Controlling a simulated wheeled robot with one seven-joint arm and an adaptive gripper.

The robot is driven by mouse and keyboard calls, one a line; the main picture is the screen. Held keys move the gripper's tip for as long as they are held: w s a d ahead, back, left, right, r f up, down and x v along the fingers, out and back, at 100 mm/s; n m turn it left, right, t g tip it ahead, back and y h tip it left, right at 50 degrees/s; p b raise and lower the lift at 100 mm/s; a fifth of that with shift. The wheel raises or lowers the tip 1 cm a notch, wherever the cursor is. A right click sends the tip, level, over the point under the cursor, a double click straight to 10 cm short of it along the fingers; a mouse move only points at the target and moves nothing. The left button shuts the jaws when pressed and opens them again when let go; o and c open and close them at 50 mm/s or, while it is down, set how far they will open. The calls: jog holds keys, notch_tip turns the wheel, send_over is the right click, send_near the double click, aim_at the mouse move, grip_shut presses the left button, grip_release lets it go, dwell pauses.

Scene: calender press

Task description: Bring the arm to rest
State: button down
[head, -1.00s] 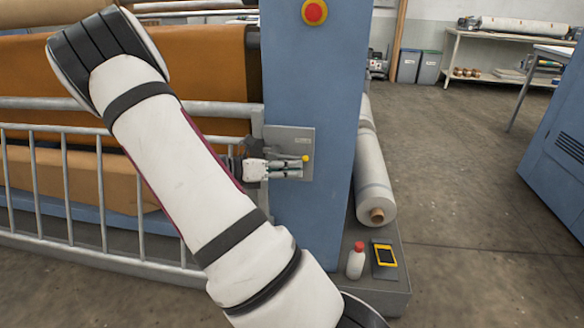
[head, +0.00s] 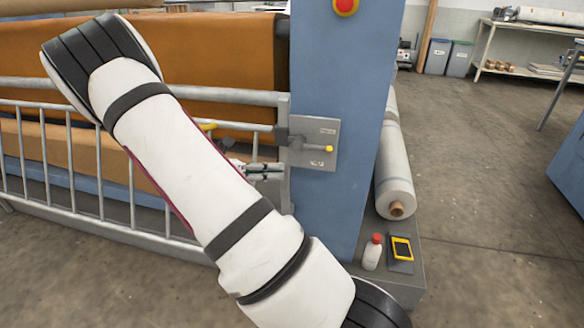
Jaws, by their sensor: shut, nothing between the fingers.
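My arm (head: 195,170) crosses the head view from the lower middle up to the upper left, in front of the guard rail. My gripper (head: 278,172) shows only in part behind the arm's edge; its fingers are shut and empty. It is just left of and below the grey latch plate (head: 318,130) with its yellow-tipped lever (head: 327,149), and looks apart from the lever. The rest of the wrist is hidden behind my arm.
A blue press column (head: 345,60) bears a red button (head: 346,5). The metal guard rail (head: 60,165) stands at left. A wrapped roll (head: 394,180), a red-capped bottle (head: 372,252) and a yellow-framed device (head: 401,249) sit on the base at right. Floor beyond is open.

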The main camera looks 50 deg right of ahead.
jog(key=shift+w+a, duration=0.35)
jog(key=shift+a, duration=0.2)
jog(key=shift+r, duration=0.1)
jog(key=s+a+r+m+t+y, duration=0.2)
jog(key=s+a+r+m+y, duration=0.25)
jog(key=a, duration=0.25)
jog(key=s+a+r+m+t+y, duration=0.3)
jog(key=s+a+r+m, duration=0.2)
jog(key=s+a+r, duration=0.15)
jog(key=s+a+r+m+t+y, duration=0.3)
jog(key=s+a+m+t+y, duration=0.25)
jog(key=s+a, duration=0.8)
notch_tip(320, 180, up, 18)
jog(key=w+a+t+p, duration=0.1)
jog(key=t+p, duration=0.2)
jog(key=p, duration=1.3)
jog(key=shift+w+m+h+p, duration=0.3)
jog(key=shift+w+h+p, duration=0.05)
jog(key=shift+h+p, duration=0.05)
jog(key=shift+t, duration=0.25)
